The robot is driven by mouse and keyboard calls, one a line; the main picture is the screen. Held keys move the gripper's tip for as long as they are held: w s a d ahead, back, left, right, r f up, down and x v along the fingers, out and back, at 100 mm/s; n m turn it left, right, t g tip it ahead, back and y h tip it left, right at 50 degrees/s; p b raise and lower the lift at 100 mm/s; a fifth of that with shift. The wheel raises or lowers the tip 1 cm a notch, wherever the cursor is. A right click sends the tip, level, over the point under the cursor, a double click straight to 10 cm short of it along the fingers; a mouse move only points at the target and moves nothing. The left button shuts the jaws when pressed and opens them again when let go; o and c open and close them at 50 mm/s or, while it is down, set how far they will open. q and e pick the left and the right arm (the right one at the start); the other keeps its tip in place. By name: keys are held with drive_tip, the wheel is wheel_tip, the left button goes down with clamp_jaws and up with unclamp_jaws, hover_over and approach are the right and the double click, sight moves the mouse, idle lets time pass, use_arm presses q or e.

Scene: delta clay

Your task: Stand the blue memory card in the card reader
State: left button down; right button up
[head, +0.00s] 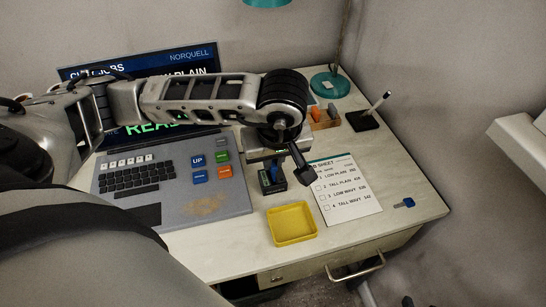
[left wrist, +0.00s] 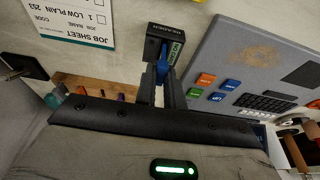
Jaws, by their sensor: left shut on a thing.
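My left gripper (left wrist: 162,86) is shut on the blue memory card (left wrist: 162,68), which shows between its two dark fingertips. The black card reader (left wrist: 154,48) with a green label is right at the fingertips. In the head view the reader (head: 266,186) stands on the desk under my left gripper (head: 274,166), between the keyboard console and the job sheet. The card's lower edge is at the reader; I cannot tell how far it sits in the slot. My right gripper is not in view.
A yellow tray (head: 291,224) lies in front of the reader. The job sheet (head: 346,190) is to its right, the console (head: 180,190) to its left. A small blue object (head: 404,203) lies near the right edge. A pen stand (head: 363,120) and wooden holder (head: 324,120) stand behind.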

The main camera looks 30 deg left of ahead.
use_arm(q)
drive_tip(key=shift+b, duration=0.35)
idle(0.3)
drive_tip(key=shift+f, duration=0.3)
drive_tip(key=shift+f+b, duration=0.8)
drive_tip(key=shift+b, duration=0.35)
drive_tip(key=c, duration=1.1)
unclamp_jaws()
drive_tip(key=shift+r, duration=0.1)
drive_tip(key=shift+r+p, duration=1.85)
drive_tip(key=shift+r, duration=1.55)
